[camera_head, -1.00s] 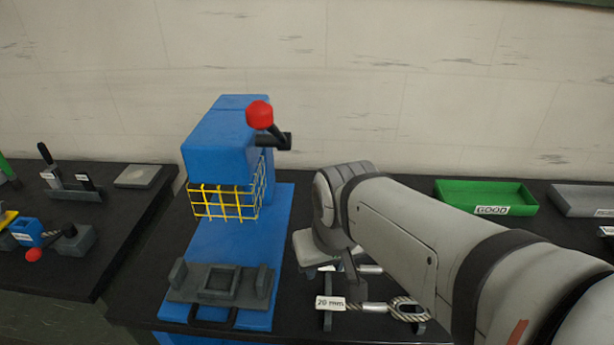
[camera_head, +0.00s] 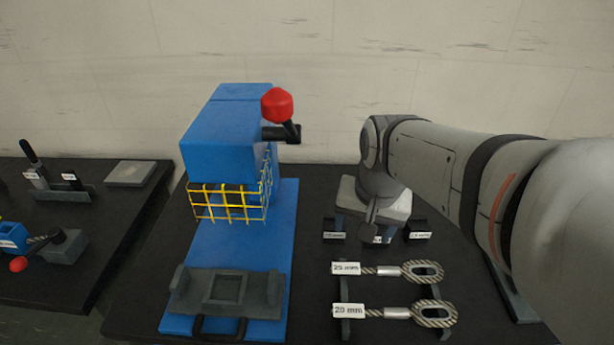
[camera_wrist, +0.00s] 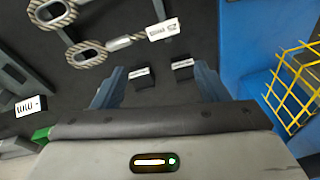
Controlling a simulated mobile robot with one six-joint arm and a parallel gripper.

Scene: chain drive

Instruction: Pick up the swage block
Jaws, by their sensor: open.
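Small dark labelled blocks, likely the swage blocks, stand on the black bench under my gripper. In the head view one is at the left (camera_head: 334,226), one at the right (camera_head: 418,226), and a mostly covered one shows its label (camera_head: 381,240) between them. The wrist view shows two such blocks, one at the left (camera_wrist: 145,83) and one at the right (camera_wrist: 184,73), in the gap between the fingers. My gripper (camera_wrist: 157,85) is open and empty, pointing down above them. The labels are too small to read, so I cannot tell which block is meant.
A blue press (camera_head: 222,140) with a yellow guard (camera_head: 228,200) and red-knobbed lever (camera_head: 277,104) stands to the left. Two looped wire ropes, labelled 25 mm (camera_head: 422,271) and 20 mm (camera_head: 436,314), lie in front. Bare bench lies between press and ropes.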

